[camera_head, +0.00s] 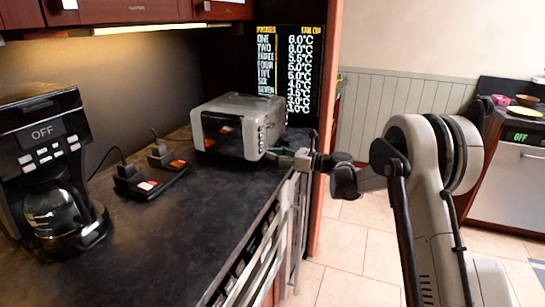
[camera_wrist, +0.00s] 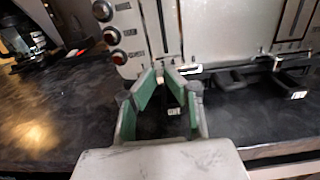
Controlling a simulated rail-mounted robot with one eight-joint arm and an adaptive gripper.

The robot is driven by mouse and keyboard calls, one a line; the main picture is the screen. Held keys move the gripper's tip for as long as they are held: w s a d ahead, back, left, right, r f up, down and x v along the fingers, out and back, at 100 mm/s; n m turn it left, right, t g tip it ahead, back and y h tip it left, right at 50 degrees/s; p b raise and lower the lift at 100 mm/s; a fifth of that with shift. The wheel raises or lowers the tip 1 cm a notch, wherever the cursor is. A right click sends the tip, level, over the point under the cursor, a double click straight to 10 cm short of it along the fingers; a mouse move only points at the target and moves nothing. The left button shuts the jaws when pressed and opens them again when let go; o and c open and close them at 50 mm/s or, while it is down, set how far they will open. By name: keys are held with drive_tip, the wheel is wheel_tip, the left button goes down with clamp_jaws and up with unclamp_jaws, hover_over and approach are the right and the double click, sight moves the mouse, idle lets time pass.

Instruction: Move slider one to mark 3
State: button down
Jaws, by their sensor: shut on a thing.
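The grey toaster-like appliance (camera_head: 235,128) stands at the far end of the dark counter. Its front panel (camera_wrist: 225,35) fills the top of the wrist view, with vertical slots and a column of round buttons.
Another black slider (camera_wrist: 290,84) with a white label is at the right slot. A coffee maker (camera_head: 50,165) and small black switch boxes (camera_head: 150,183) stand on the counter (camera_head: 165,240). A screen (camera_head: 290,65) with a list hangs behind the appliance. The near counter is clear.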

drive_tip(key=shift+w+d, duration=0.1)
drive_tip(key=shift+w, duration=0.2)
drive_tip(key=c, duration=1.8)
unclamp_jaws()
drive_tip(key=shift+d, duration=0.1)
drive_tip(key=v, duration=1.2)
drive_tip(key=shift+s, duration=0.1)
drive_tip(key=shift+r, duration=0.15)
